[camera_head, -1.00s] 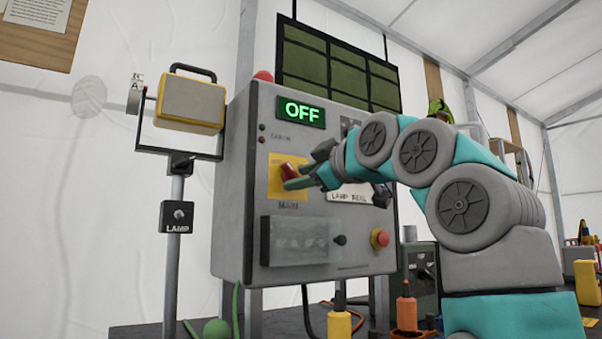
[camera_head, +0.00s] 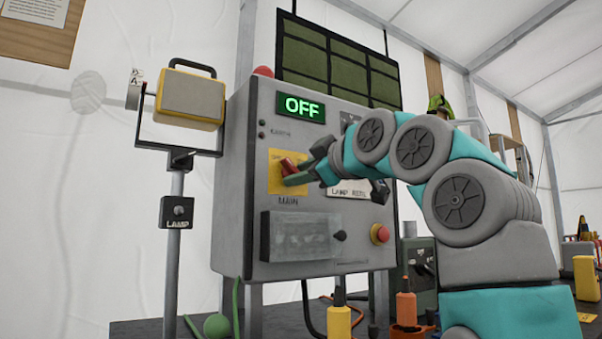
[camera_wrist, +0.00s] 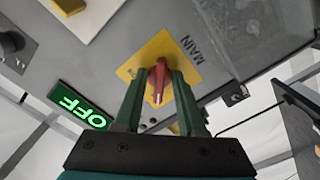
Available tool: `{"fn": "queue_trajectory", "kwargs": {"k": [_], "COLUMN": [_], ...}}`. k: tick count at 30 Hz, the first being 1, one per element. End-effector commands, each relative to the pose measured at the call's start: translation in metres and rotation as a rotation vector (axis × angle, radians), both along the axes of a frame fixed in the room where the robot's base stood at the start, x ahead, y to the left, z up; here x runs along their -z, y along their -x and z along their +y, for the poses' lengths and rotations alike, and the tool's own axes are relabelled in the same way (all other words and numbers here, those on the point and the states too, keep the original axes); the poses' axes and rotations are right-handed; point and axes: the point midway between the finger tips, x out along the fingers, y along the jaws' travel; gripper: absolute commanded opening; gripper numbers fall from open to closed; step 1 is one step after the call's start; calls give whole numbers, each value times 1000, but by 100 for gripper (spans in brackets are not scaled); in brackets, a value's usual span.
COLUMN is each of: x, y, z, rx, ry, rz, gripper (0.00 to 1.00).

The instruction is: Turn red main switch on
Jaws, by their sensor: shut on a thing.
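The red main switch (camera_wrist: 158,82) is a red handle on a yellow plate (camera_wrist: 140,66) marked MAIN, on the front of a grey control box (camera_head: 235,190). In the head view the red switch (camera_head: 289,165) is partly hidden by my gripper. My gripper (camera_wrist: 158,80) has its two green fingers on either side of the red handle and is shut on it. In the head view my gripper (camera_head: 291,179) reaches in from the right. A green display (camera_head: 302,109) above the switch reads OFF.
A clear cover (camera_head: 300,235) and a red button (camera_head: 380,234) are lower on the box. A lamp (camera_head: 192,97) on a stand with a LAMP switch (camera_head: 177,212) is at left. Orange and yellow bottles (camera_head: 339,318) stand below the box.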

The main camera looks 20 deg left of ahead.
Motion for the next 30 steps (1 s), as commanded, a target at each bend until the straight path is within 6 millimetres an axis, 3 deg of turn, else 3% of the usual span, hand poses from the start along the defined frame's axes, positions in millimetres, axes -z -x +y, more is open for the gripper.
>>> {"fn": "queue_trajectory", "kwargs": {"k": [30], "x": [2], "y": [1], "z": [1], "rx": [-1], "ry": [-72], "rz": [88], "gripper": [0]}}
